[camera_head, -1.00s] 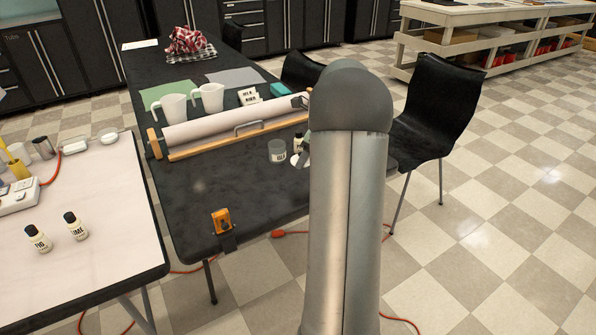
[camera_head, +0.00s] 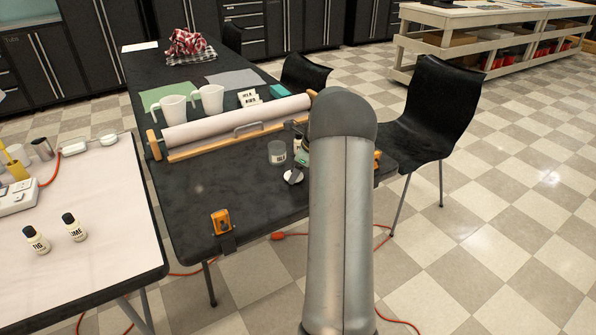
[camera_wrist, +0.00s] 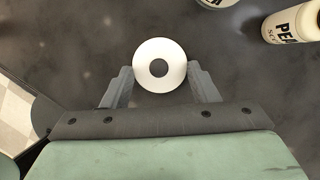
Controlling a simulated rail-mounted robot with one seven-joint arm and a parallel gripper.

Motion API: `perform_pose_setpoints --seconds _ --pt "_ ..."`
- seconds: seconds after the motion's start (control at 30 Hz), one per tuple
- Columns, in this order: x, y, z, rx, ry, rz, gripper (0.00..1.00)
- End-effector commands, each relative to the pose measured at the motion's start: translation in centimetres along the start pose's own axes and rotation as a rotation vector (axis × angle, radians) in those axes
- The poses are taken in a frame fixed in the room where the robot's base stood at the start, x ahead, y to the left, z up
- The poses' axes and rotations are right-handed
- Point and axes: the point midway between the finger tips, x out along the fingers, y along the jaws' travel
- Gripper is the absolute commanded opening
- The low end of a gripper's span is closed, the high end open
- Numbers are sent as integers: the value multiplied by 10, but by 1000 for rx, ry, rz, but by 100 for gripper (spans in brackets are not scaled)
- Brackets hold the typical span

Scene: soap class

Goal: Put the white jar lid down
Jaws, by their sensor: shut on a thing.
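The white jar lid (camera_wrist: 160,65) is a round white disc with a dark grey centre, held between my two fingertips in the wrist view. In the head view the lid (camera_head: 293,177) shows as a small white shape at or just above the dark table (camera_head: 235,185), left of my arm. I cannot tell whether it touches the table. My gripper (camera_wrist: 162,78) is shut on it. The gripper (camera_head: 297,168) is partly hidden behind my arm in the head view.
A clear jar (camera_head: 277,153) stands just behind the lid. A labelled bottle (camera_wrist: 290,24) is at the wrist view's upper right. A paper roll on a wooden stand (camera_head: 235,122) lies farther back. An orange tool (camera_head: 222,222) sits at the front edge. The table between is clear.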

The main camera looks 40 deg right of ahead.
Motion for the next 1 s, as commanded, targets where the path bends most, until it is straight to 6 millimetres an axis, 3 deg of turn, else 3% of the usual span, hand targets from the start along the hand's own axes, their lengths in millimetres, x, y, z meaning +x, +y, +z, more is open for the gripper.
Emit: perform_pose_setpoints --seconds 0.1,0.13,0.2,0.57,0.67,1.0 --pt "3 0 -1 0 1 1 33" --pt "3 0 -1 0 0 0 56" --pt "3 0 -1 0 0 0 76" --pt "-2 0 1 0 0 -1 76" --pt "-14 -1 1 0 0 -3 76" --pt "-86 -1 1 0 0 -4 76"
